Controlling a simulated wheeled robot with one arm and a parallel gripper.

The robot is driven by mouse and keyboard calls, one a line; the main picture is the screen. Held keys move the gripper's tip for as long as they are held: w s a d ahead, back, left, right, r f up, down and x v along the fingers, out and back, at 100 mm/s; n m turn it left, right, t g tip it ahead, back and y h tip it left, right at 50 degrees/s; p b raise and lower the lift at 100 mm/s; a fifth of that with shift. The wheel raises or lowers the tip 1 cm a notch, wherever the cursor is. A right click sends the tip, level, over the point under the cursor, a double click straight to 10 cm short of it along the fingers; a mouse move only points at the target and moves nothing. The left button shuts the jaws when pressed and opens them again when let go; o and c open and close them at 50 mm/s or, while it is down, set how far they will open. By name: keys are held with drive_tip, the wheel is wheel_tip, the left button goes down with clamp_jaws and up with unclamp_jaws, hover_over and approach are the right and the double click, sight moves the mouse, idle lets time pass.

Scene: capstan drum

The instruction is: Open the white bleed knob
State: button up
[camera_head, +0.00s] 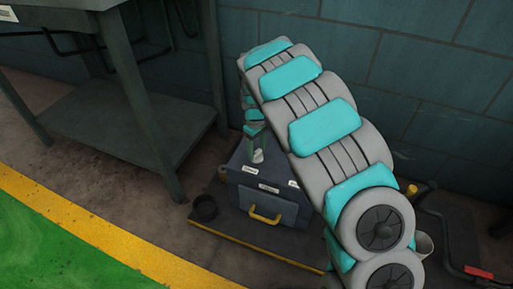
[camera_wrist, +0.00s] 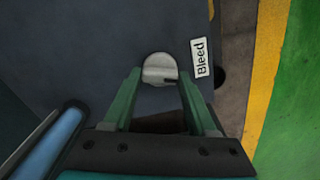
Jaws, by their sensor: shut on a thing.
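A dark mark shows near the knob's lower right edge. My gripper (camera_wrist: 160,80) has its two green fingers on either side of the knob, shut on it. In the head view the knob (camera_head: 257,156) is a small pale spot on top of the grey-blue box (camera_head: 262,190), right below my gripper (camera_head: 256,148). My arm comes down from the right and hides part of the box.
The box has a yellow handle (camera_head: 264,216) on its front and stands on a dark base plate with a yellow edge. A black cup (camera_head: 204,208) stands left of it. A metal table (camera_head: 120,120) is at the left. A red-handled bar (camera_head: 478,272) lies at the right.

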sight(257, 152)
drive_tip(key=m+p, duration=0.1)
drive_tip(key=m, duration=0.2)
drive_tip(key=shift+m, duration=0.3)
drive_tip(key=m, duration=0.3)
drive_tip(key=shift+m+p, duration=0.3)
drive_tip(key=shift+p, duration=0.1)
drive_tip(key=m+p, duration=0.1)
drive_tip(key=m, duration=0.5)
drive_tip(key=shift+m, duration=0.4)
drive_tip(key=o, duration=1.4)
drive_tip(key=shift+c, duration=0.2)
drive_tip(key=shift+r, duration=0.1)
wheel_tip(257, 152, up, 7)
drive_tip(key=shift+r, duration=0.3)
